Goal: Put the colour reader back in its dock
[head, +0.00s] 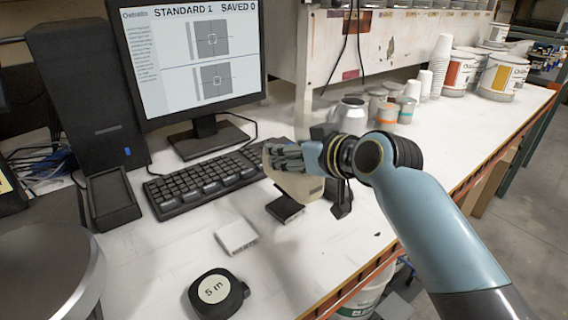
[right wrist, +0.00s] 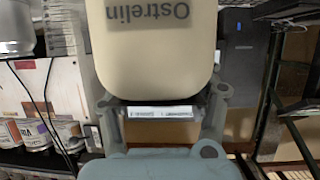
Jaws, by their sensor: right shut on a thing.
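The colour reader, a cream body (head: 301,187) with a black flat foot (head: 285,208), hangs below my right gripper (head: 284,156), tilted above the bench right of the keyboard. My right gripper is shut on it. In the right wrist view the cream body (right wrist: 152,50) fills the upper middle between the fingers, with "Ostrelin" upside down on it. A black cradle-like holder (head: 112,200), which looks like the dock, stands empty at the left beside the computer tower, well apart from the reader. My left gripper is not in view.
A keyboard (head: 205,183) and monitor (head: 195,60) lie between reader and holder. A white tile (head: 237,237) and a 5 m tape measure (head: 216,293) sit in front. A grey round-topped thing (head: 50,270) fills the lower left. Cans (head: 503,77) and cups stand at the back right.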

